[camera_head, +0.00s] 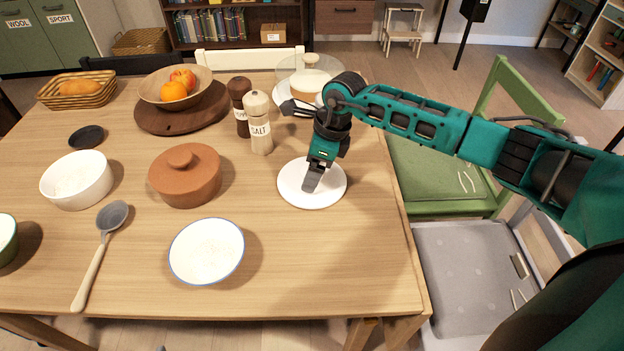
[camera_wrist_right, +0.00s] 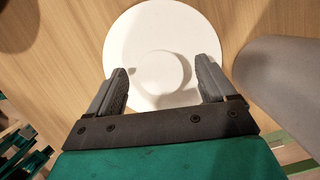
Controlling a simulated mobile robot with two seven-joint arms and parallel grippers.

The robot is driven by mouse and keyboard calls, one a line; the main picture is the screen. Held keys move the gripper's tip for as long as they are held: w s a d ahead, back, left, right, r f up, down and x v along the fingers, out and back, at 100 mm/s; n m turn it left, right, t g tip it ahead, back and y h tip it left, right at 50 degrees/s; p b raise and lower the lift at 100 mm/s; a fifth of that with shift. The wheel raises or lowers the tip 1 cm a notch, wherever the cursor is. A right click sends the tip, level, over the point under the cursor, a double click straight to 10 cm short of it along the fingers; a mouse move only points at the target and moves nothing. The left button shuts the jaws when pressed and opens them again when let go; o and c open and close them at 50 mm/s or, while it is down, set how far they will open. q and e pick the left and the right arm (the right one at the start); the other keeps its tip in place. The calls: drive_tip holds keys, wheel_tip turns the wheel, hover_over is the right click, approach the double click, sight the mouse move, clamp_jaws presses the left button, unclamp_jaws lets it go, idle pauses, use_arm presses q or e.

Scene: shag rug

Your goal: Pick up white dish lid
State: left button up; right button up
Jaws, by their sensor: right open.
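The white dish lid (camera_head: 298,190) lies on the wooden table, right of the middle in the head view. In the right wrist view the lid (camera_wrist_right: 140,40) is a white disc with a round raised knob (camera_wrist_right: 160,72) at its middle. My right gripper (camera_head: 312,184) points down over the lid and hides part of it in the head view. In the wrist view the right gripper (camera_wrist_right: 164,78) is open, with its fingers on either side of the knob and a gap to it. I cannot tell whether the fingertips touch the lid. My left gripper is not in view.
Behind the lid stand a salt mill (camera_head: 260,128) and a dark pepper mill (camera_head: 240,100). A terracotta pot (camera_head: 185,180) and a white bowl (camera_head: 206,251) are to the left. A glass-covered cake stand (camera_head: 293,80) is behind. Free table lies in front of the lid.

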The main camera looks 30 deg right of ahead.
drive_tip(key=c, duration=1.2)
drive_tip(key=shift+c, duration=0.3)
drive_tip(key=shift+r, duration=0.15)
